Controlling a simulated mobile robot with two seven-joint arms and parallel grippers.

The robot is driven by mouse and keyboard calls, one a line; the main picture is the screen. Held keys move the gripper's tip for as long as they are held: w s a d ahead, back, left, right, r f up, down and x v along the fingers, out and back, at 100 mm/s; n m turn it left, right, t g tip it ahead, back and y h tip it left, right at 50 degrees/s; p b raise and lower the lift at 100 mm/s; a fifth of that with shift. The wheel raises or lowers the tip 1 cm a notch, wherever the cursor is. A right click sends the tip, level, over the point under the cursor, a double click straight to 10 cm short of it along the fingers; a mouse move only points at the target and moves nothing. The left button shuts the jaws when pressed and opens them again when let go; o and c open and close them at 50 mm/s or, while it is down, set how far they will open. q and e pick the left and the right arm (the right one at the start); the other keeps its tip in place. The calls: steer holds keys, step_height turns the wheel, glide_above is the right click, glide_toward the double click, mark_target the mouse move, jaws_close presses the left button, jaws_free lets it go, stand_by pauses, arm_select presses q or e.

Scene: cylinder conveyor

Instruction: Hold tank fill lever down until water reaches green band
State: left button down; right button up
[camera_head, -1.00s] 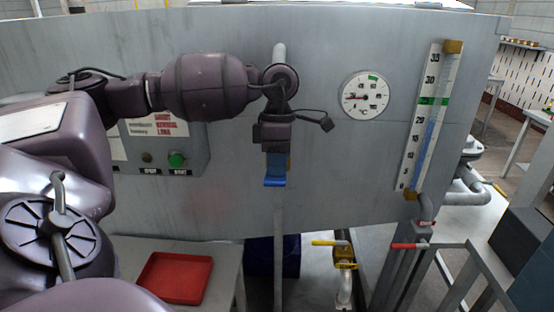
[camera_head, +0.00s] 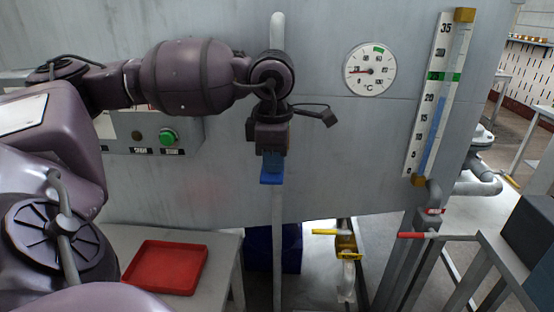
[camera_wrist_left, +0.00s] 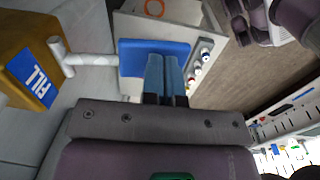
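My left gripper (camera_head: 272,160) points down in front of the grey tank (camera_head: 330,185). In the left wrist view the gripper's two blue fingers (camera_wrist_left: 166,76) lie together, shut, with their tips over the fill lever's blue paddle (camera_wrist_left: 135,57). I cannot tell whether they press on it. A white rod joins the paddle to a yellow block marked FILL (camera_wrist_left: 34,78). In the head view the blue lever end (camera_head: 271,179) shows just below the gripper. On the level gauge (camera_head: 438,100), the blue water column (camera_head: 431,140) ends below the green band (camera_head: 443,77). My right gripper is out of view.
Below are a red tray (camera_head: 166,267) on a grey table, a blue drum (camera_head: 290,248) and a yellow valve handle (camera_head: 325,232). A red-ended pipe (camera_head: 412,235) is at right.

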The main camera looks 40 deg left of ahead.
arm_select(q)
steer(key=shift+s+f, duration=0.1)
steer(key=shift+f, duration=0.35)
steer(key=shift+d+f+b, duration=0.1)
steer(key=shift+b, duration=0.2)
steer(key=shift+s+f, duration=0.1)
steer(key=shift+f, duration=0.15)
stand_by(1.2)
stand_by(5.0)
